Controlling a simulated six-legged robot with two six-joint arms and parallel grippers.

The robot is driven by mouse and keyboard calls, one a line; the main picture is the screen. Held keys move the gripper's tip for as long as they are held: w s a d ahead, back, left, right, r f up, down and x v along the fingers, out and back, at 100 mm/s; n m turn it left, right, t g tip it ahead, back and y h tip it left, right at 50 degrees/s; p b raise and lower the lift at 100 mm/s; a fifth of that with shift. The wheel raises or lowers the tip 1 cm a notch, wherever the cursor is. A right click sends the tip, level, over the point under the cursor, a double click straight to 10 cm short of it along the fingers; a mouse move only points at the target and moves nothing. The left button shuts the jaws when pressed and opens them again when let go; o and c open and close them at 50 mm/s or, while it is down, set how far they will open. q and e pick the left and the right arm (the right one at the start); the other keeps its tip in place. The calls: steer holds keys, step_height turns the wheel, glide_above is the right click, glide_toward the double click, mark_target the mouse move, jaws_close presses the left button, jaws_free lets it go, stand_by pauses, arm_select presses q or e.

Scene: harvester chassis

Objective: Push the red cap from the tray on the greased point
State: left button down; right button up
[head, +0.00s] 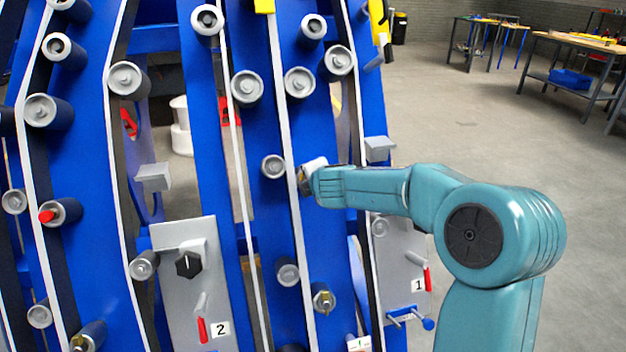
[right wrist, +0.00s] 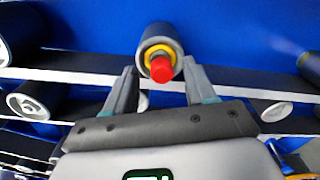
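In the right wrist view a red cap (right wrist: 162,70) sits at the front end of a dark grey cylindrical point (right wrist: 160,42), with a yellow ring behind it. My right gripper (right wrist: 160,68) is open. Its two fingers stand either side of the cap, with a visible gap on both sides. In the head view my right gripper (head: 303,180) is close to the blue chassis, and the cap there is hidden by it. Another red cap (head: 47,216) sits on a point at the far left. No tray is recognisable. My left gripper is out of view.
The blue chassis (head: 210,110) carries many protruding grey cylinders. Points with brass-coloured centres (head: 324,298) show lower down. A grey panel marked 2 (head: 180,250) has a black knob, and a panel marked 1 (head: 400,250) has a red handle. Open floor lies right.

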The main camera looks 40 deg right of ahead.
steer(key=p+v, duration=0.2)
steer(key=v, duration=1.4)
steer(key=shift+s+p, duration=0.2)
steer(key=shift+p, duration=0.1)
steer(key=shift+a, duration=0.1)
steer(key=a+f+m+g+y, duration=0.35)
steer(key=a+f, duration=0.45)
steer(key=f, duration=0.4)
steer(key=a+f+m+g+y, duration=0.2)
steer(key=a+f+y, duration=0.2)
steer(key=a+f, duration=0.65)
steer(key=s+a+f+m+g+y, duration=0.1)
steer(key=s+a+f+m+g, duration=0.1)
steer(key=s+a+f+m, duration=0.65)
steer(key=s+a+f+m+g+y, duration=0.1)
steer(key=s+f+m+g+y, duration=0.15)
steer(key=s+f, duration=0.7)
step_height(320, 180, up, 10)
steer(key=w+m+h+p, duration=0.1)
steer(key=w+p, duration=0.1)
steer(key=p, duration=1.2)
steer(key=shift+w+a, duration=0.2)
steer(key=shift+w, duration=0.2)
